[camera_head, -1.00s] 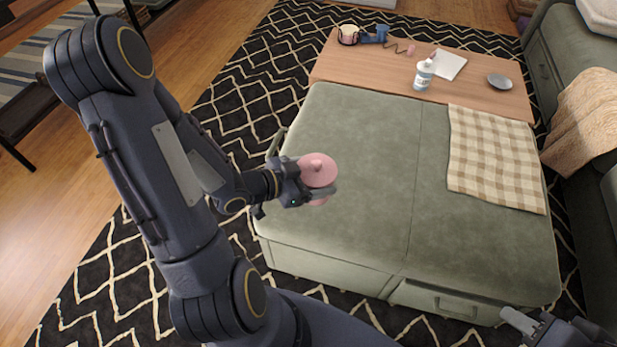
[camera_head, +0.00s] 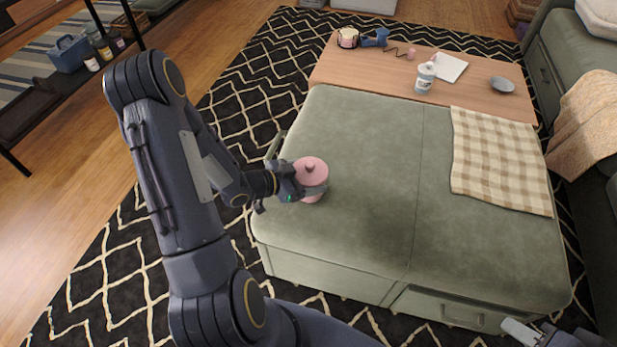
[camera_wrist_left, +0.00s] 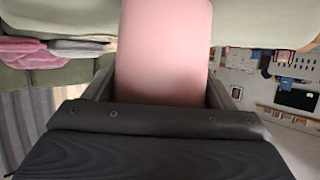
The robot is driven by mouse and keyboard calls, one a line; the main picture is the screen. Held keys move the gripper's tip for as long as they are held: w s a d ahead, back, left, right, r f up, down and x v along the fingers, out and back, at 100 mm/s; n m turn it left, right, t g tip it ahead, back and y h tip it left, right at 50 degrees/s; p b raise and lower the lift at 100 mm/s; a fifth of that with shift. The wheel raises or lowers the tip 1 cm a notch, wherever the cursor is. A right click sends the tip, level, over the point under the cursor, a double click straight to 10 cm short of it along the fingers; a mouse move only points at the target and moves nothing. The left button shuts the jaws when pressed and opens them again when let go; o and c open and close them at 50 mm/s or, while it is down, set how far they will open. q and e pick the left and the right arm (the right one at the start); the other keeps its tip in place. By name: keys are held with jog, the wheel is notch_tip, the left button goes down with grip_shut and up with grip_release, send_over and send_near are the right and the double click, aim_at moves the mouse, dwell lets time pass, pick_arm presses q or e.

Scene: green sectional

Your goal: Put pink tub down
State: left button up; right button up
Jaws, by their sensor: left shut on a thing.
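The pink tub (camera_head: 311,170) is a round pink container with a knobbed lid. It is upright at the left part of the green ottoman (camera_head: 372,150). My left gripper (camera_head: 314,188) is shut on the tub's sides. The tub's lower part is partly hidden by the fingers, and I cannot tell whether its base touches the cushion. In the left wrist view the tub (camera_wrist_left: 164,50) fills the middle between the fingers. My right gripper (camera_head: 522,332) shows only in part at the bottom right edge, away from the tub.
A beige checked cloth (camera_head: 500,160) lies on the ottoman's right side. Behind it a wooden table (camera_head: 385,72) holds a white bottle (camera_head: 425,77), a grey dish (camera_head: 502,84), a white sheet (camera_head: 450,67) and other items. The ottoman's middle is clear.

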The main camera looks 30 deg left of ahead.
pick_arm(q)
jog(key=o, duration=0.6)
jog(key=shift+f, duration=0.15)
jog(key=shift+c, duration=0.2)
jog(key=o, duration=0.5)
jog(key=shift+c, duration=0.2)
